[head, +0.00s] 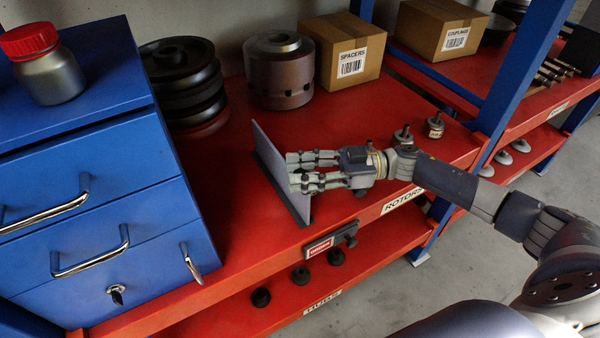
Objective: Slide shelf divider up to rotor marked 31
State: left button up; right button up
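The shelf divider is a thin grey upright plate (264,151) with a dark foot strip, standing on the red shelf. My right gripper (294,172) reaches in from the right, its fingertips at the divider's right face. They look to be touching it, but contact is not clear. I cannot tell whether its fingers are open or shut. No mark 31 is readable on either. My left gripper is not in view.
A blue drawer cabinet (92,160) with a red-capped jar (44,65) stands left. Boxes labelled SPACERS (342,52) and COUPLINGS (440,30) are at the back. Small metal parts (436,126) sit behind my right arm. The red shelf (222,215) is bare between cabinet and divider.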

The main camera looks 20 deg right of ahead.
jog(key=shift+a+f, duration=0.1)
jog(key=shift+s, duration=0.1)
jog(key=v, duration=1.2)
